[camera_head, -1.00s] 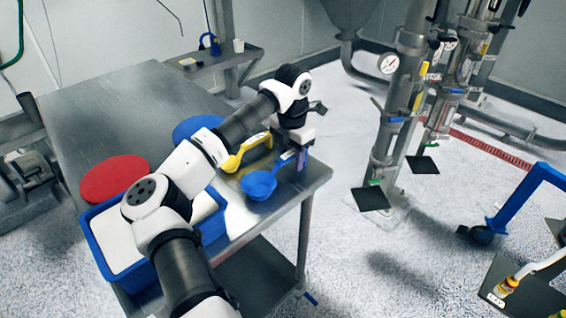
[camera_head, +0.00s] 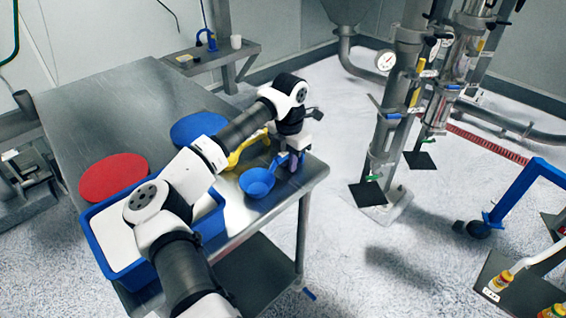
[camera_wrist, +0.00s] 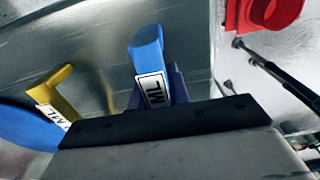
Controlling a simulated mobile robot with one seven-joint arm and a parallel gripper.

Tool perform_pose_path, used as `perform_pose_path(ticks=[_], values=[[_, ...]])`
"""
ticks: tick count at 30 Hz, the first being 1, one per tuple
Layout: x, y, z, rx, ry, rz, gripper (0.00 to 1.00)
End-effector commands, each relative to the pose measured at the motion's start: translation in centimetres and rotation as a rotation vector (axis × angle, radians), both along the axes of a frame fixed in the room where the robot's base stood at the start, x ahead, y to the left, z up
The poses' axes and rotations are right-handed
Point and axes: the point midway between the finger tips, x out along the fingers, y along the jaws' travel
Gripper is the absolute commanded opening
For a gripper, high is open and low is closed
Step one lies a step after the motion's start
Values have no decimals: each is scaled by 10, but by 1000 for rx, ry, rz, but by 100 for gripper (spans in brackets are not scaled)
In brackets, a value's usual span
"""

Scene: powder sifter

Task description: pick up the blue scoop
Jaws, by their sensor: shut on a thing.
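The blue scoop (camera_head: 257,183) is near the front right corner of the steel table, its bowl to the left of my gripper (camera_head: 291,162). My gripper points down and is shut on the scoop's handle. In the wrist view the blue handle (camera_wrist: 147,58), with a white "ML" label, rises between the jaws; a purple finger (camera_wrist: 178,84) shows behind it. The bowl is hidden in that view. In the head view I cannot tell whether the scoop is clear of the tabletop.
A yellow scoop (camera_head: 246,150) lies close behind the blue one. A blue lid (camera_head: 197,129), a red lid (camera_head: 113,176) and a blue tub (camera_head: 106,254) with white contents are on the table (camera_head: 110,115). Steel pipework (camera_head: 385,150) stands to the right.

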Motion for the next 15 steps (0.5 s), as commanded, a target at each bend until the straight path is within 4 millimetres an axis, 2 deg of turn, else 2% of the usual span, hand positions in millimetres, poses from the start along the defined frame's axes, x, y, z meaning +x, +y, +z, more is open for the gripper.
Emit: perform_pose_path(ticks=[8, 11, 15], values=[[1, 0, 11, 0, -1, 0, 0], [1, 0, 25, 2, -4, 0, 0], [1, 0, 55, 3, -6, 0, 0]])
